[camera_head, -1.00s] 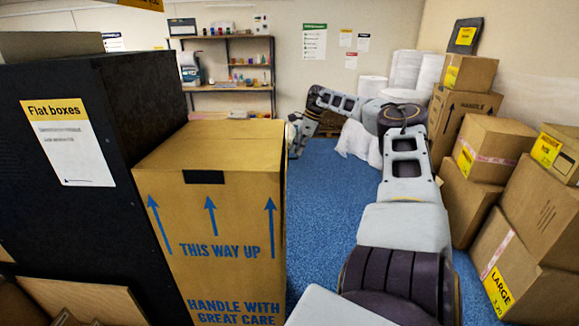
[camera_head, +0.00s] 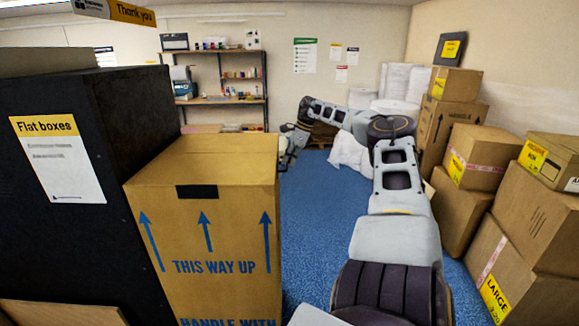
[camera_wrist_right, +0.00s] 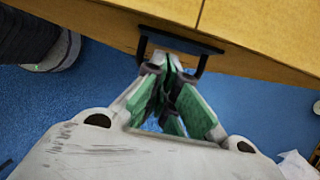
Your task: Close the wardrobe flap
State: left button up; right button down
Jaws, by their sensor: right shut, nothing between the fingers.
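The tall brown wardrobe carton (camera_head: 205,225) stands upright at left centre in the head view, with blue arrows and "THIS WAY UP" on its front. Its top (camera_head: 215,158) looks flat; I cannot tell how each flap lies. A black patch (camera_head: 197,191) sits at the top front edge. My right gripper (camera_head: 290,148) is at the carton's far right side, partly hidden by it. In the wrist view the green fingers (camera_wrist_right: 172,70) are shut and empty, close to a dark handle (camera_wrist_right: 180,39) on the carton's edge (camera_wrist_right: 250,50); I cannot tell if they touch. My left gripper is out of view.
A black cabinet (camera_head: 120,150) with a "Flat boxes" sign stands close to the carton's left. Stacked cartons (camera_head: 535,205) line the right side. A shelf (camera_head: 215,100) and white rolls (camera_head: 400,85) are at the back. Blue floor (camera_head: 310,210) is clear between.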

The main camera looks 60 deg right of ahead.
jog(key=v, duration=1.1)
jog(key=shift+r, duration=0.15)
jog(key=shift+m, duration=0.3)
